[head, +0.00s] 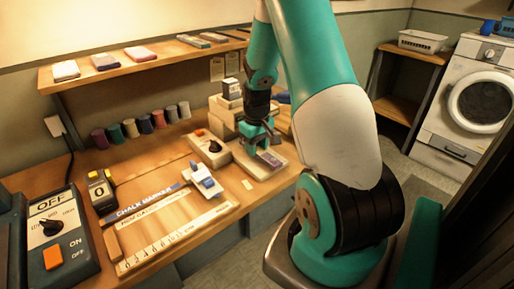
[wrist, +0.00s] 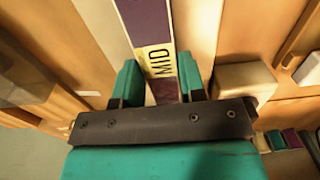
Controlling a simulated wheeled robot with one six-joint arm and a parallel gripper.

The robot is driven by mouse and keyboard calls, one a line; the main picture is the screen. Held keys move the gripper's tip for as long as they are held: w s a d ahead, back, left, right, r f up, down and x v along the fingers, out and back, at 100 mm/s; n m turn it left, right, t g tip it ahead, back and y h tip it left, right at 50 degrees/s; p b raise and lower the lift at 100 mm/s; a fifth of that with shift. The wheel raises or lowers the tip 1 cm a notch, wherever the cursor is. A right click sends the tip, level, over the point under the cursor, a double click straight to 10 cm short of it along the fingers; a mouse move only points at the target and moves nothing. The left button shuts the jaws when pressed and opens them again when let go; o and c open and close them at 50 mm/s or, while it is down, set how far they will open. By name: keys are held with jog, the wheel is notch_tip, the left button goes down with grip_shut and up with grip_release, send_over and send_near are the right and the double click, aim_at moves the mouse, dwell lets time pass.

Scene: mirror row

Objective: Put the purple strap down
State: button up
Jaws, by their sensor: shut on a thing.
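The purple strap (wrist: 147,20) runs away from me between my gripper's fingers in the wrist view. It has a purple and pale face and a label reading "MID". My gripper (wrist: 160,82) is shut on it, with one teal finger on each side. In the head view my gripper (head: 262,141) points down over the pale base of a machine on the bench. A small purple patch (head: 270,159) of the strap shows just below the fingers. I cannot tell whether the strap touches the surface under it.
A pale machine base (head: 280,174) lies under my gripper. A knobbed box (head: 209,148) and a blue-and-white clamp-like item (head: 205,182) stand to its left. A chalk marker board (head: 180,225) lies in front. Several thread spools (head: 145,124) line the wall. A washing machine (head: 470,95) stands at right.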

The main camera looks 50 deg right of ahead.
jog(key=shift+f, duration=0.45)
jog(key=shift+f, duration=0.2)
jog(key=o, duration=1)
jog(key=shift+r, duration=0.15)
